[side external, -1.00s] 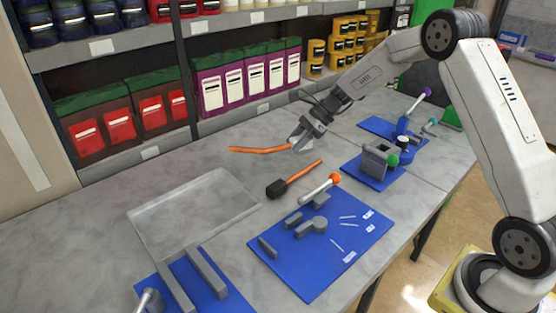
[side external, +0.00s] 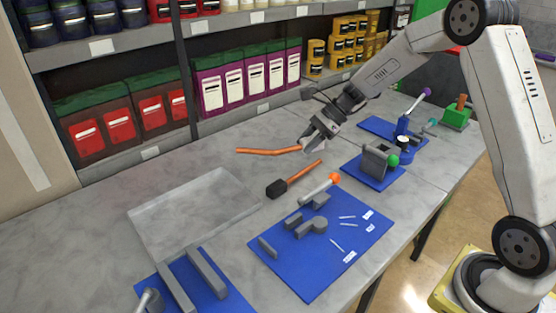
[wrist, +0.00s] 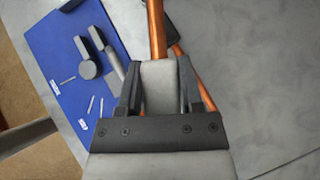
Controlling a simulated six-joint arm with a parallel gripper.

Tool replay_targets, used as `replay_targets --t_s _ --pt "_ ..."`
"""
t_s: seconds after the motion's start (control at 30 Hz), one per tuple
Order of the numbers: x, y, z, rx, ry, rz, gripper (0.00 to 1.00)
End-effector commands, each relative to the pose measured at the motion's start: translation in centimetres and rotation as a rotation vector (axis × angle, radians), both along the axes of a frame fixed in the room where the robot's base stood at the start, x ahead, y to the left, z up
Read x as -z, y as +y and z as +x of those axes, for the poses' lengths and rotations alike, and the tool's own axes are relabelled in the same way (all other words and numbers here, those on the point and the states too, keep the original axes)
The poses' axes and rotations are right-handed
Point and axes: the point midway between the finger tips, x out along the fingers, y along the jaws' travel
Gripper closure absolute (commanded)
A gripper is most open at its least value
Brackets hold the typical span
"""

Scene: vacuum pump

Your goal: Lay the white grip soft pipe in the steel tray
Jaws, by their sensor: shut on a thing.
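The white grip soft pipe is an orange pipe (side external: 265,151) with a pale grip at its right end. My gripper (side external: 312,140) is shut on that grip, and the pipe points left, apparently above the table. In the wrist view the pale grip (wrist: 159,88) sits between the two dark fingers, with the orange pipe (wrist: 156,28) running up out of the picture. The steel tray (side external: 152,238) lies flat and empty on the table at the left, apart from the pipe.
A second orange pipe with a dark grip (side external: 277,188) lies on the table between tray and gripper. A blue mat (side external: 300,265) with grey parts and an orange-knobbed lever is in front. Other blue mats with fixtures stand front left and right. Shelves with containers line the back.

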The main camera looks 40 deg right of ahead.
Motion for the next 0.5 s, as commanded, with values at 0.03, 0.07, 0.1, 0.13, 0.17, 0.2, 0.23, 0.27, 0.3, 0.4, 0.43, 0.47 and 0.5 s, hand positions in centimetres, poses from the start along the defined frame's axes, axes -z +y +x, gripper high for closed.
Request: replay_targets --t_s 0.03,0.07,0.1,0.13,0.17,0.2,0.23,0.27,0.3,0.4,0.43,0.47,0.5 --pt "0.0 0.0 0.0 0.0 -0.002 0.0 1.0" --pt "0.0 0.0 0.0 0.0 -0.002 0.0 1.0" --pt "0.0 0.0 0.0 0.0 -0.002 0.0 1.0" --pt "0.0 0.0 0.0 0.0 -0.002 0.0 1.0" --pt "0.0 0.0 0.0 0.001 -0.001 0.001 1.0" --pt "-0.1 0.0 0.0 0.002 -0.001 0.001 1.0" --pt "-0.1 0.1 0.1 0.004 -0.002 0.0 1.0" --pt "-0.1 0.1 0.1 0.007 -0.001 -0.001 1.0" --pt "-0.2 0.2 0.1 0.012 -0.002 -0.001 1.0" --pt "-0.6 0.5 0.1 0.041 -0.002 0.0 1.0" --pt "-0.7 0.6 0.1 0.054 -0.002 0.0 1.0" --pt "-0.9 0.8 0.2 0.068 -0.003 0.0 1.0" --pt "-1.2 1.0 0.2 0.089 -0.003 0.0 1.0"
